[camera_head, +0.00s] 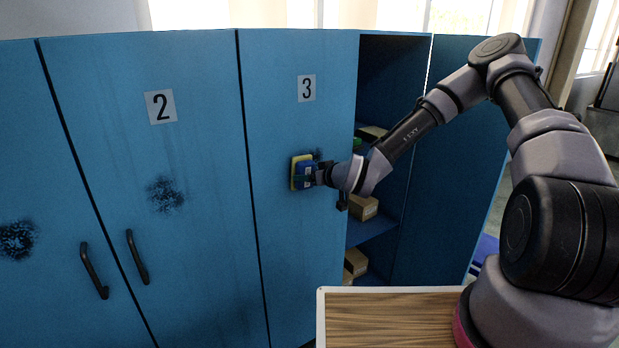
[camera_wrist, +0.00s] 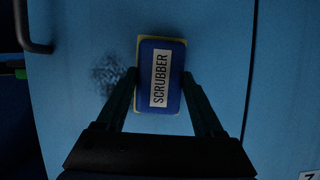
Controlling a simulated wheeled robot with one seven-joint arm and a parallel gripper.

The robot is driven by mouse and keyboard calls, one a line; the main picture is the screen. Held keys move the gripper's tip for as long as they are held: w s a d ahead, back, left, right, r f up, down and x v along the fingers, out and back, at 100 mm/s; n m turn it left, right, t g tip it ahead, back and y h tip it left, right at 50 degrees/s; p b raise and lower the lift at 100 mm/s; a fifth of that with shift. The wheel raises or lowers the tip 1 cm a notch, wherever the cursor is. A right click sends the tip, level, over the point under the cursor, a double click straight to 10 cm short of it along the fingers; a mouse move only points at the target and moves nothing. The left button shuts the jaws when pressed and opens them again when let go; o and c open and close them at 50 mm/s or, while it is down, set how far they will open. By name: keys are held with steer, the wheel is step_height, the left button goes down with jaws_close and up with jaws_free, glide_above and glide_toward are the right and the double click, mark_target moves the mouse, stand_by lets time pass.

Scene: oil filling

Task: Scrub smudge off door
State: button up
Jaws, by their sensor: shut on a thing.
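A blue and yellow scrubber (camera_head: 302,172), labelled "SCRUBBER" in the wrist view (camera_wrist: 160,80), is held by my gripper (camera_head: 311,175). The two fingers (camera_wrist: 159,82) are shut on its sides. The scrubber is at the face of blue door 3 (camera_head: 290,120), touching it or very near it. A dark smudge (camera_wrist: 110,76) on this door shows just left of the scrubber in the wrist view. In the head view only part of this smudge (camera_head: 318,155) shows behind the scrubber and gripper. Whether any of it lies under the scrubber is hidden.
Door 2 (camera_head: 130,130) has a dark smudge (camera_head: 165,194) and a handle (camera_head: 137,257). Another smudge (camera_head: 15,240) is at the far left. Right of door 3, an open compartment holds boxes (camera_head: 362,208). A wooden tabletop (camera_head: 390,318) lies below my arm.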

mark_target(308, 166)
steer(key=shift+w+a, duration=0.35)
steer(key=shift+w, duration=0.25)
steer(key=w+d, duration=0.6)
steer(key=d, duration=0.3)
steer(key=shift+w, duration=0.25)
stand_by(0.9)
steer(key=shift+s, duration=0.1)
steer(key=shift+s+a, duration=1.05)
steer(key=shift+a, duration=0.45)
steer(key=shift+s+a, duration=1.05)
steer(key=shift+a, duration=0.5)
steer(key=shift+s+a, duration=1.05)
steer(key=shift+a, duration=0.45)
steer(key=shift+r, duration=1.3)
steer(key=shift+w+d, duration=1.1)
steer(key=shift+d, duration=0.45)
steer(key=shift+w+d, duration=1.05)
steer(key=shift+d, duration=0.55)
steer(key=shift+w+d, duration=1.1)
steer(key=shift+d, duration=0.45)
